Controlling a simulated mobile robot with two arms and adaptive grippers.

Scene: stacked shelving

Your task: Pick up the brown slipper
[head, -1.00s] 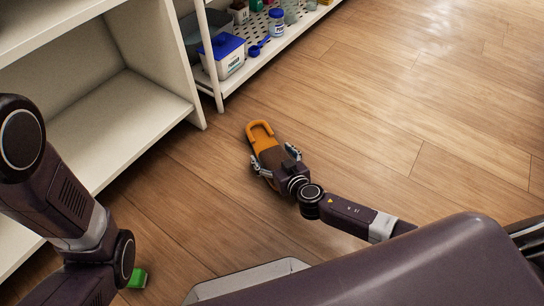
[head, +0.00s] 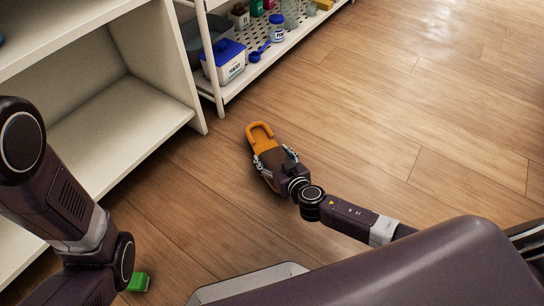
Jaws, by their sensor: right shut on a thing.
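The brown slipper (head: 260,132) is orange-brown with a darker inside and lies on the wooden floor, in front of the shelving, or very close above it; I cannot tell which. My right gripper (head: 274,162) reaches it from the lower right and is shut on it, with a finger on each side of its near part.
A green object (head: 138,282) shows at lower left. The floor at right is clear.

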